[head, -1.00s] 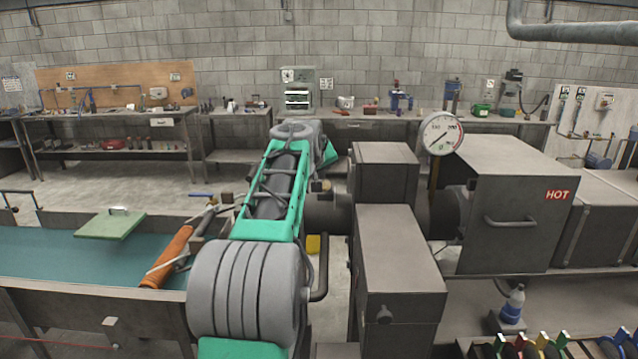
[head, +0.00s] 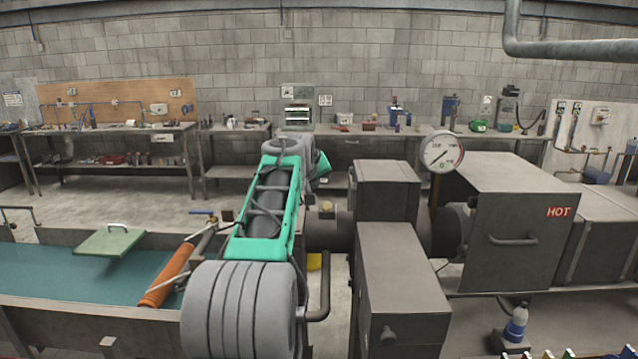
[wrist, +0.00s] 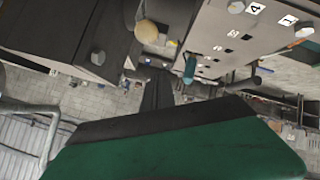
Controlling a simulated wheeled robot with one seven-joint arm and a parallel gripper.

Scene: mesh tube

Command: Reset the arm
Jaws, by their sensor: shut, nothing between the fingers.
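My arm (head: 265,210), green and grey, rises from the bottom centre of the head view and bends at a grey joint near its top. My gripper (wrist: 158,88) shows in the wrist view as narrow dark fingers beyond a broad dark and green housing. The fingers look shut with nothing between them. The head view does not clearly show the gripper.
A grey machine with a gauge (head: 442,151) and a HOT box (head: 515,225) stands right of my arm.

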